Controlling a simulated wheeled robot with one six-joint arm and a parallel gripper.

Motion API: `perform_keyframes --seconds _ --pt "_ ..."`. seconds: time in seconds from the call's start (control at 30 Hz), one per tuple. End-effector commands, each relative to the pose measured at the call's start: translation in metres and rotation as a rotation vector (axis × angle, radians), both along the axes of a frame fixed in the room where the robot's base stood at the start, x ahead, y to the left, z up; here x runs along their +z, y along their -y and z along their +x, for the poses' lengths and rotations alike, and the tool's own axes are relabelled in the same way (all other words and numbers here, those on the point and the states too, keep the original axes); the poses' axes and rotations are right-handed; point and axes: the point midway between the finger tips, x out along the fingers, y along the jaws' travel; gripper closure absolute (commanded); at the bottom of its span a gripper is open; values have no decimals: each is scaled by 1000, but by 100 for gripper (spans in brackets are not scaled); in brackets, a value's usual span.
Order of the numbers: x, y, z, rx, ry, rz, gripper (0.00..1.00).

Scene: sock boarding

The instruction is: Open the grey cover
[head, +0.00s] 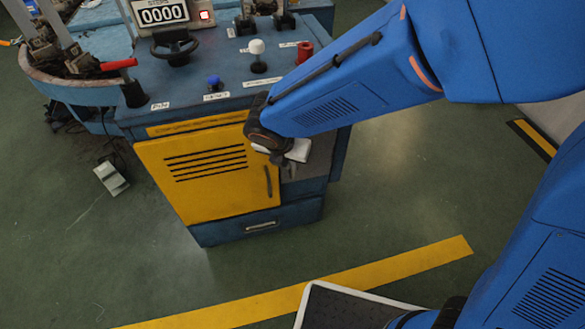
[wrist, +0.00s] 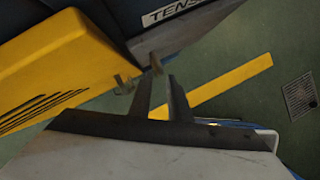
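The grey cover (head: 320,153) is a flat panel on the cabinet's front, just right of the yellow door. My arm and gripper hide part of it, and it looks closed. My gripper (head: 289,166) is at the cover's left side, beside the door's right edge. In the wrist view, its two dark fingers (wrist: 160,78) stand apart with a gap between them. A small metal piece shows near the fingertips, but I cannot tell whether they touch it.
A blue drawer (head: 262,222) lies below. Knobs and a counter stand on top.

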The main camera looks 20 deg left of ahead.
Motion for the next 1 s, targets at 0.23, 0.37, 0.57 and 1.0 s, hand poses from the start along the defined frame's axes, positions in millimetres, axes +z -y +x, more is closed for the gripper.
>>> perform_keyframes --seconds 0.23,0.37,0.57,1.0 --pt "-37 1 15 -1 -1 -2 83" --pt "-49 2 20 -2 0 -1 83" --pt "-56 2 23 -1 0 1 83" --pt "-56 2 23 -1 0 0 100"
